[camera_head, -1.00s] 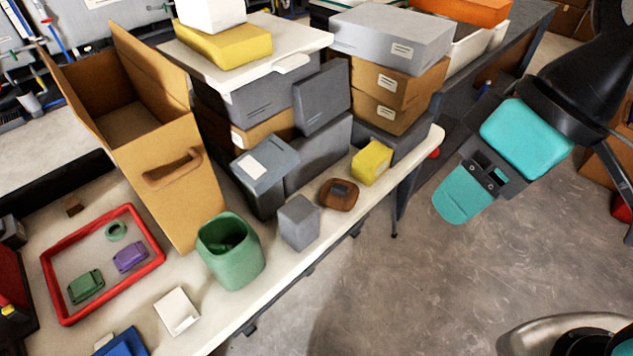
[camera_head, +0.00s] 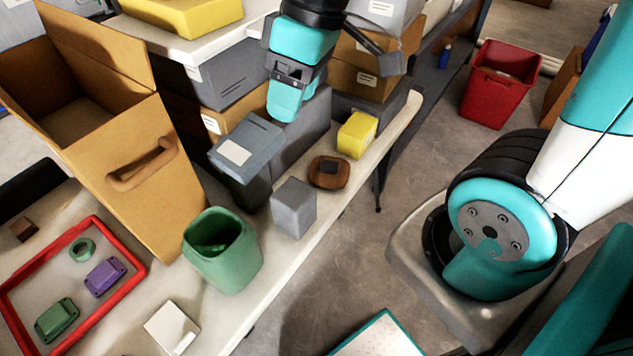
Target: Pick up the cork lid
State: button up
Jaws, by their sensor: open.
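My gripper (camera_head: 286,100), teal and dark grey, hangs above and left of the lid in the picture, in front of the stacked boxes. It is open, with nothing seen in it, and apart from the lid. The lid is fully in view.
The grey block (camera_head: 293,208) and yellow box (camera_head: 356,135) stand close to the lid. A blue-grey labelled box (camera_head: 246,148) is below my gripper. A green open container (camera_head: 223,251), a cardboard box (camera_head: 130,190) and a red-rimmed tray (camera_head: 133,279) are further left.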

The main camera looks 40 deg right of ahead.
jog(key=w+d+f+h+b, duration=0.1)
jog(key=w+d+f+b, duration=0.5)
jog(key=d+f, duration=0.4)
jog(key=n+h+b, duration=0.1)
jog(key=b, duration=0.3)
send_near(330, 163)
jog(key=f, duration=0.3)
jog(key=shift+s+a+f, duration=0.15)
jog(key=shift+a+f, duration=0.1)
jog(key=shift+a, duration=0.05)
jog(key=shift+w+a+f, duration=0.1)
jog(key=shift+w+f, duration=0.1)
jog(key=shift+f, duration=1.25)
jog(key=shift+w+a+f, duration=0.1)
jog(key=shift+w+f, duration=0.15)
jog(key=shift+f, duration=1.2)
jog(key=c, duration=1)
jog(key=shift+r, duration=0.1)
